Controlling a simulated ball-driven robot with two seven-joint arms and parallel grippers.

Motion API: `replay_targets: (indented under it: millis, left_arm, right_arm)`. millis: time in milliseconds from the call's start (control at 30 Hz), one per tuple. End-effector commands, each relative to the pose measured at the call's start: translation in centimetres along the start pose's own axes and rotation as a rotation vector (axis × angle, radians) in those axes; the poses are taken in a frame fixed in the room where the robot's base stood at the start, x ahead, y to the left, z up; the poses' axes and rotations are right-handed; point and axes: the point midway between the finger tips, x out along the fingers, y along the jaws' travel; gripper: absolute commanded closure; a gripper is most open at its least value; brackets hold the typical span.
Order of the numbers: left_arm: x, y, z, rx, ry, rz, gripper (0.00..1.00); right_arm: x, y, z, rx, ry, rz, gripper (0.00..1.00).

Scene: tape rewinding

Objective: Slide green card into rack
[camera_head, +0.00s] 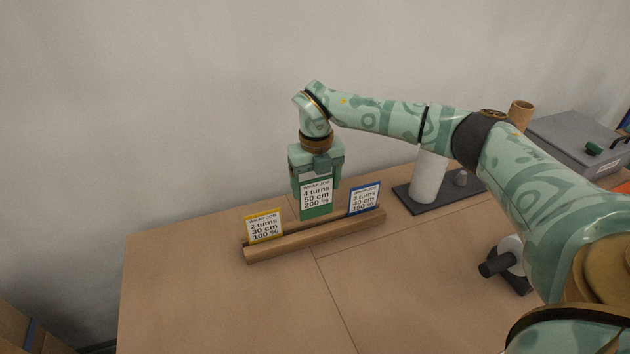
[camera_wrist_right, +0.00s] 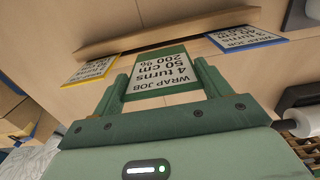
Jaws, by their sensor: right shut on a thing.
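The green-bordered card (camera_head: 316,199) reads "4 turns, 50 cm, 200 %". My right gripper (camera_head: 316,178) is shut on its top, and the card hangs upright, with its face towards the head camera. In the wrist view the card (camera_wrist_right: 163,76) sits between the two fingers of my right gripper (camera_wrist_right: 163,80). The wooden rack (camera_head: 315,238) is a long bar on the table. The card's lower edge is at or just behind the rack; I cannot tell whether it is in the slot. My left gripper is not in view.
A yellow card (camera_head: 264,226) stands at the rack's left end and a blue card (camera_head: 364,198) near its right end. A white roll (camera_head: 429,177) on a dark base stands right of the rack. A grey box (camera_head: 580,143) is further right. The table's front left is clear.

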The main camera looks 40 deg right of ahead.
Motion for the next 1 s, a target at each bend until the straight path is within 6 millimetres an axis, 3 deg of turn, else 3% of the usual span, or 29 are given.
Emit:
replay_targets:
  millis: [1000]
  left_arm:
    - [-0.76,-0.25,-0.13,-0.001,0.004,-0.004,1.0]
  right_arm:
    - [-0.09,0.02,0.06,-0.001,-0.001,0.001,0.45]
